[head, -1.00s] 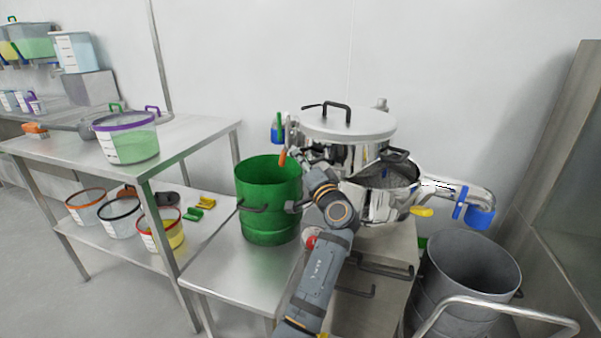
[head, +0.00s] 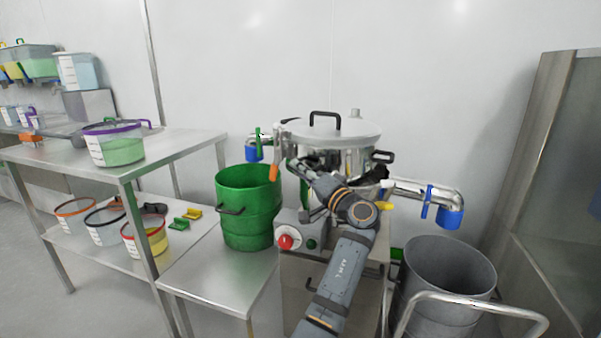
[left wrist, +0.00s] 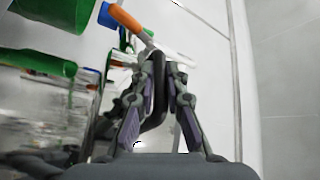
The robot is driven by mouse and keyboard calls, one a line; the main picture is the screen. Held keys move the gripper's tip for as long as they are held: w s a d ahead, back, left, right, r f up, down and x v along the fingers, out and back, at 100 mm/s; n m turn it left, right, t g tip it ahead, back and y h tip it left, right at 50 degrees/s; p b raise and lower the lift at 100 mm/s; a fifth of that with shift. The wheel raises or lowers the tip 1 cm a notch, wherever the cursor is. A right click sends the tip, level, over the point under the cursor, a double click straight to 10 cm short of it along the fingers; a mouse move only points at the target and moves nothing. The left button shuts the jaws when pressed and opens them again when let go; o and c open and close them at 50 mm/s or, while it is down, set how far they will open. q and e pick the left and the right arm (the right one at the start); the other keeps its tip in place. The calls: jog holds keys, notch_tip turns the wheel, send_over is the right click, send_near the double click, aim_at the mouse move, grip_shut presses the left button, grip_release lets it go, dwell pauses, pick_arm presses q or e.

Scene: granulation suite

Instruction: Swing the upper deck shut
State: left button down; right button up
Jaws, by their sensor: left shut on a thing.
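The upper deck (head: 348,133) is the round steel section under a pale lid with a black top handle. It stands on the sifter behind my left arm. In the head view its lower edge and the part below are largely hidden by the arm, so I cannot tell whether it sits fully closed. My left gripper (head: 298,166) is at the deck's front left side. In the left wrist view the left gripper (left wrist: 157,100) is shut on a black handle (left wrist: 160,88), with an orange-handled clamp (left wrist: 125,18) just beyond. My right gripper is not in view.
A green bin (head: 248,205) stands close left of the sifter on a steel table. A grey bin (head: 447,270) stands front right under a blue-capped spout (head: 448,212). A red button (head: 286,242) is on the box below the deck. A shelf table (head: 150,150) is at left.

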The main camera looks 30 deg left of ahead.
pick_arm(q)
jog(key=c, duration=1.4)
grip_release()
jog(key=shift+o, duration=0.2)
